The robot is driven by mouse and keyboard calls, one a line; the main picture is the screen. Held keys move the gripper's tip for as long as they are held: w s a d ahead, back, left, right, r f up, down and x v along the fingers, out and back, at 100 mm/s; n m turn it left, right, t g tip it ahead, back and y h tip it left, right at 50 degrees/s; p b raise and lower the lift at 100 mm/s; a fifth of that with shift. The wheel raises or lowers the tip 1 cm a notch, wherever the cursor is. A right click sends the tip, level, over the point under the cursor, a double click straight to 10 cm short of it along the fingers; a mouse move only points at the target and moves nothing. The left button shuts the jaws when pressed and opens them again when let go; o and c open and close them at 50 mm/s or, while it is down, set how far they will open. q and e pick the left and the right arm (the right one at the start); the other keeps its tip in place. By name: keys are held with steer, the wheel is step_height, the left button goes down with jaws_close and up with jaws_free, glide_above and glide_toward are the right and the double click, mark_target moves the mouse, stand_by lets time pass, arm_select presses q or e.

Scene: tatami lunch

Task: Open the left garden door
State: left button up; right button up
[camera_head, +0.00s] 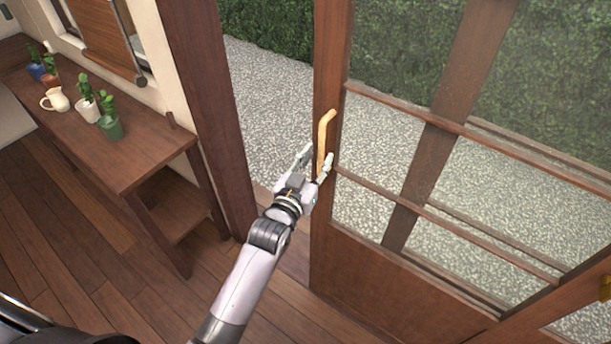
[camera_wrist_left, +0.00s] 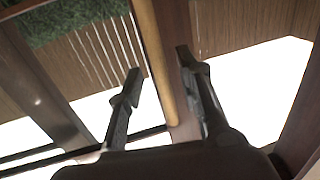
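The left garden door (camera_head: 350,258) is a brown wooden frame with glass panes. It stands partly open, with a clear gap between its left edge and the dark wall post (camera_head: 208,95). Its pale vertical handle (camera_head: 325,130) is on the left stile. My left gripper (camera_head: 318,156) is at the lower part of the handle, fingers apart. My right gripper is out of view.
A wooden side table (camera_head: 130,150) with potted plants and a cream jug (camera_head: 57,99) stands at the left by the wall. Gravel (camera_head: 265,90) and a hedge (camera_head: 280,22) lie outside. Wooden floor (camera_head: 90,265) is clear at lower left.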

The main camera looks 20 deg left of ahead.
arm_select(q)
steer(key=s+a, duration=0.1)
steer(key=s, duration=0.8)
steer(key=shift+a, duration=0.2)
steer(key=s+f+g+b, duration=0.1)
steer(key=s+f+g, duration=0.25)
steer(key=f, duration=0.95)
steer(key=s+a+f+g+y+b, duration=0.15)
steer(key=s+f, duration=0.25)
steer(key=f, duration=0.9)
steer(key=s+f+g+h, duration=0.1)
steer(key=s+f+g, duration=0.3)
steer(key=f, duration=0.9)
steer(key=s+a+f+g, duration=0.2)
steer(key=s+f, duration=0.4)
steer(key=s, duration=0.4)
steer(key=s+a+f+g+y+b, duration=0.1)
steer(key=s+a+f+g, duration=0.2)
steer(key=s+f, duration=0.4)
steer(key=s+a+f+g+y, duration=0.1)
steer(key=s+f, duration=0.6)
steer(key=s, duration=0.7)
steer(key=shift+a+m+g+b, duration=0.3)
steer(key=shift+a+g, duration=0.5)
steer(key=shift+g, duration=0.1)
steer(key=shift+w, duration=0.1)
